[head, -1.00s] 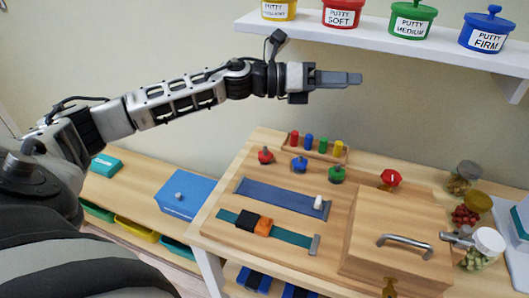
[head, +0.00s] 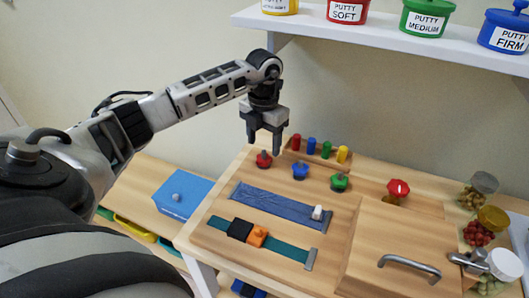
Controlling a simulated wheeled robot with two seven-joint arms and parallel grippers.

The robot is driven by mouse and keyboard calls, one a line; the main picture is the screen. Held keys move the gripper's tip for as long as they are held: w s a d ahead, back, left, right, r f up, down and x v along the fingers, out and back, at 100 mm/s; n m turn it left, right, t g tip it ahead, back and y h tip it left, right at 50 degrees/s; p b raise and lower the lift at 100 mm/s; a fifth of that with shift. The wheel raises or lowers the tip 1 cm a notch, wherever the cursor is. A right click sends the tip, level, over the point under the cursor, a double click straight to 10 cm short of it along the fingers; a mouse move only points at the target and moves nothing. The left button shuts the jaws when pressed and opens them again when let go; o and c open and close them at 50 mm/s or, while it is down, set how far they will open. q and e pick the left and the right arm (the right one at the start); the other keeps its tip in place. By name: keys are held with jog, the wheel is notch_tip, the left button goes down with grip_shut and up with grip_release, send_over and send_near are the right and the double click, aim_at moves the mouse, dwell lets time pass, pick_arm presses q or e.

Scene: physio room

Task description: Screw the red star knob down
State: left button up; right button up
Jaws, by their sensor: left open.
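The red star knob (head: 264,160) stands at the back left of the wooden board (head: 215,225), left of a blue star knob (head: 300,170) and a green star knob (head: 340,182). A short stem tip shows on its top. How far down its thread it sits cannot be told. My left gripper (head: 264,146) points down just above the red knob, its two fingers apart and empty. The fingertips look close to the knob; whether they touch it is unclear. My right gripper is not in view.
A rack of coloured pegs (head: 319,150) stands close behind the knobs. A blue strip (head: 275,205) and a buckled strap (head: 290,250) lie in front. A wooden box (head: 385,235) with a handle is at right. The putty shelf (head: 370,40) is above.

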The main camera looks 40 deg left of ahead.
aim_at(264, 158)
pick_arm(q)
notch_tip(264, 158, down, 4)
jog(key=shift+r, duration=0.1)
jog(key=shift+f, duration=0.4)
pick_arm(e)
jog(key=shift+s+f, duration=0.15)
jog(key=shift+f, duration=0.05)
pick_arm(q)
jog(key=c, duration=1)
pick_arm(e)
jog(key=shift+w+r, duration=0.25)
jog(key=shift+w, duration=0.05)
